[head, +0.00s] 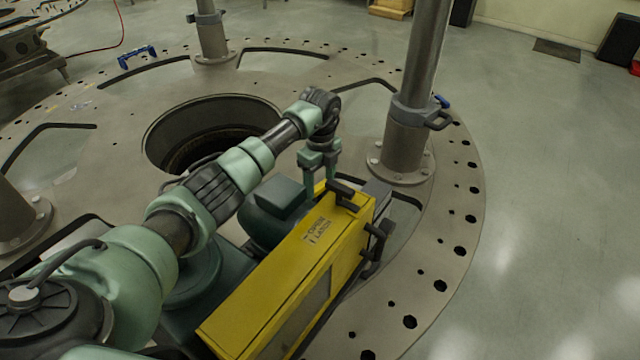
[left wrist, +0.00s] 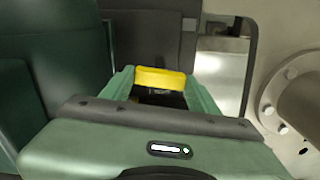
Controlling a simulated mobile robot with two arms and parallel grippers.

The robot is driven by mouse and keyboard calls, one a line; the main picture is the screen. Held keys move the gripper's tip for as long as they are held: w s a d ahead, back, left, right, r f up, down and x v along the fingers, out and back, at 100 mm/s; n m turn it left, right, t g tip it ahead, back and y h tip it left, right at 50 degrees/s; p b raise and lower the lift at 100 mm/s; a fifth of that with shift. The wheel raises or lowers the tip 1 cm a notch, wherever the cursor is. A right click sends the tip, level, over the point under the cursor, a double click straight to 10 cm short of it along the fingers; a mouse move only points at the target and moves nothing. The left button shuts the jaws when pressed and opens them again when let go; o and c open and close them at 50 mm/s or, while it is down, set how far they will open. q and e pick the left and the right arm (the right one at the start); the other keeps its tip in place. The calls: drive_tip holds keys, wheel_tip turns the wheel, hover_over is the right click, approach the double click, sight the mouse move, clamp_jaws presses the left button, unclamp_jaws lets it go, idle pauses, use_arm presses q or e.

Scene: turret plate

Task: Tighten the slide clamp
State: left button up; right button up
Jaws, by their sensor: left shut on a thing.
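My left gripper (head: 319,180) reaches down behind the far end of the yellow box (head: 290,275). It is shut on a small yellow piece (left wrist: 160,78), which shows between its two green fingers in the left wrist view. In the head view only a bit of yellow shows between the fingers, and the box partly hides what lies below. I cannot tell for sure whether this piece is the slide clamp's handle, or how far the clamp is turned. My right gripper is not in view.
The yellow box has black fittings (head: 377,242) at its far end. A steel post with a grey collar (head: 413,112) stands close to the right of my left gripper. A round hole (head: 190,128) opens in the plate to the left. Floor at right is clear.

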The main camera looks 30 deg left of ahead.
use_arm(q)
drive_tip(key=m+b, duration=0.3)
drive_tip(key=m, duration=0.1)
drive_tip(key=shift+a, duration=0.1)
drive_tip(key=m+b, duration=0.2)
drive_tip(key=m, duration=0.2)
drive_tip(key=shift+m+b, duration=0.3)
drive_tip(key=shift+m, duration=0.1)
drive_tip(key=m+b, duration=0.2)
drive_tip(key=m, duration=0.2)
drive_tip(key=shift+w+r+m+b, duration=0.1)
drive_tip(key=shift+m+b, duration=0.55)
drive_tip(key=shift+m, duration=1.05)
drive_tip(key=o, duration=1.4)
drive_tip(key=shift+c, duration=0.2)
